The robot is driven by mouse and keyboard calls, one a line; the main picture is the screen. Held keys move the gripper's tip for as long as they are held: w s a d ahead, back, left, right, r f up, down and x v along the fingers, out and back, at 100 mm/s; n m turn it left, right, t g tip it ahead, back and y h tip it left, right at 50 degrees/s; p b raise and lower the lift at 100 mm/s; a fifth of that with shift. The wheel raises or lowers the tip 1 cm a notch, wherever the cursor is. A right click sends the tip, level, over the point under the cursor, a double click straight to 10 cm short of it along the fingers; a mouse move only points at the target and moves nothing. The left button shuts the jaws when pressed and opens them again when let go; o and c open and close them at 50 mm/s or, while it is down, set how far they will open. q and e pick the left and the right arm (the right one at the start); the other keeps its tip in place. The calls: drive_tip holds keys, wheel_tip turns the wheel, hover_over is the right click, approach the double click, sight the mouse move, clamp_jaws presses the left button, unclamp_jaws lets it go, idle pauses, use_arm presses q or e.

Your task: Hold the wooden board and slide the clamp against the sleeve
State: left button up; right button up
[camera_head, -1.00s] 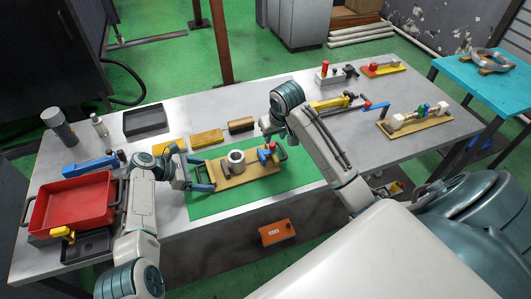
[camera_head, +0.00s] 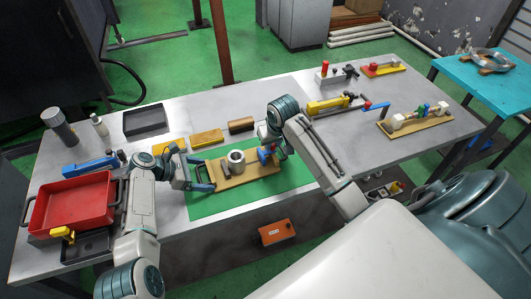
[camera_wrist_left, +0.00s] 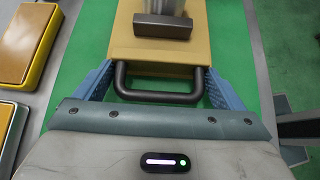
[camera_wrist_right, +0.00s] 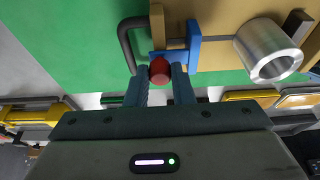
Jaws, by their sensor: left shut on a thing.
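The tan wooden board (camera_head: 240,180) lies on the green mat, with a dark handle at each end. My left gripper (camera_wrist_left: 158,85) is shut on the near handle (camera_wrist_left: 160,98), one finger on each side. The grey metal sleeve (camera_wrist_right: 270,52) stands upright on the board; it also shows in the head view (camera_head: 236,160). The blue clamp (camera_wrist_right: 193,45) stands beside the sleeve, with a gap between them. Its red knob (camera_wrist_right: 159,70) sits between the fingertips of my right gripper (camera_wrist_right: 161,78); whether they grip it is unclear.
A red tray (camera_head: 75,205) is at the left. Yellow and brown blocks (camera_head: 207,136) lie behind the mat (camera_head: 222,217). Another board with fittings (camera_head: 415,124) is at the right. The table's front edge is close to the mat.

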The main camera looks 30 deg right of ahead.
sight(260, 162)
drive_tip(key=shift+w+a, duration=0.25)
drive_tip(key=shift+a, duration=0.95)
drive_tip(key=shift+w+a, duration=0.25)
drive_tip(key=shift+a, duration=0.9)
drive_tip(key=shift+w+a, duration=0.1)
drive_tip(key=shift+a, duration=0.35)
drive_tip(key=o, duration=1)
drive_tip(key=shift+v, duration=3.8)
